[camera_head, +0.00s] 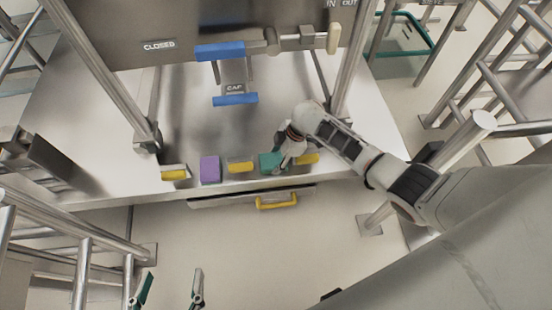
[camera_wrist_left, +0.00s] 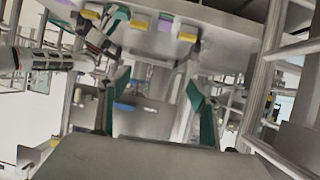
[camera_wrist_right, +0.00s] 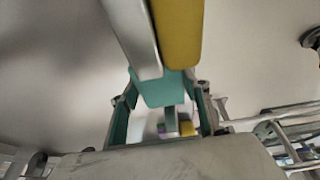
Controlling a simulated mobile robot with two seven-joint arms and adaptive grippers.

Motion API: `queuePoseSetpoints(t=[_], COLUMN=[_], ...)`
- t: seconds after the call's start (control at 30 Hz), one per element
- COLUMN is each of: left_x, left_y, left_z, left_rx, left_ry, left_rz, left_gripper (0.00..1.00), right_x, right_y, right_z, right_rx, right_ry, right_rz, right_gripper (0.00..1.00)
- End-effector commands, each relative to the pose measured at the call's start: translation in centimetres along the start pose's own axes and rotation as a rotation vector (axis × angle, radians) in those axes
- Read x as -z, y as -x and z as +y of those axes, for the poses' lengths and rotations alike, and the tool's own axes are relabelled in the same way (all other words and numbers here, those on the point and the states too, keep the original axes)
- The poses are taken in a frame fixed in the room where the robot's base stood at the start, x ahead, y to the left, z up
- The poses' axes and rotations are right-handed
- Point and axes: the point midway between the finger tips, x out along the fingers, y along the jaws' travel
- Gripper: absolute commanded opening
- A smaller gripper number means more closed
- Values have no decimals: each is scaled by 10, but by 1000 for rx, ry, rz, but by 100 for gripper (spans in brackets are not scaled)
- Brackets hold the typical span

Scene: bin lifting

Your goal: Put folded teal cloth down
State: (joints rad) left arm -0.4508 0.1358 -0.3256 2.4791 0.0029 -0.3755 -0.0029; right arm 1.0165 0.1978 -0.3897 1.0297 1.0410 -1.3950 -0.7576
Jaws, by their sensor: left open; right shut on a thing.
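The folded teal cloth (camera_head: 268,162) is a small teal block near the front edge of the metal table in the head view. My right gripper (camera_head: 282,158) is at its right side, shut on it. In the right wrist view the teal cloth (camera_wrist_right: 160,88) sits between the fingers, close to a yellow-handled metal piece. Whether the cloth touches the tabletop is not clear. My left gripper (camera_head: 169,288) is open and empty, low in front of the table; its spread teal fingers show in the left wrist view (camera_wrist_left: 157,100).
A purple block (camera_head: 210,168) and yellow-handled pieces (camera_head: 174,175), (camera_head: 240,167), (camera_head: 308,158) line the front edge. A yellow drawer handle (camera_head: 277,203) is below it. A blue-handled part marked CAP (camera_head: 235,99) stands behind.

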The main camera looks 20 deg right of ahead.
Motion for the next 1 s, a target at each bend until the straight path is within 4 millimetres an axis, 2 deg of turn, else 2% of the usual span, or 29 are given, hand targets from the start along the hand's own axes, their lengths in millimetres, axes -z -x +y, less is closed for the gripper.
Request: queuePoseSetpoints(t=[0.03,0.1,0.4,0.5,0.67,0.77,1.0], left_x=[-1,-1,0,4,17,-10,-26], left_y=[0,0,0,0,1,7,15], left_z=[0,1,1,0,-7,-15,-32], left_rx=[-1,-1,-1,0,13,25,49], left_ry=[2,2,3,-1,-34,-73,-137], left_rz=[-1,0,1,8,23,-43,-100], left_gripper=[63,63,63,63,63,63,63], right_x=[-1,-1,0,2,5,7,6], right_y=[-2,-1,-1,5,34,58,104], right_z=[-1,-1,-1,1,6,8,6], right_rx=[2,2,1,-2,-12,-17,-14], right_ry=[0,0,0,0,4,6,5], right_rz=[-1,-1,0,1,2,4,4], right_gripper=[51,63,63,63,63,63,63])
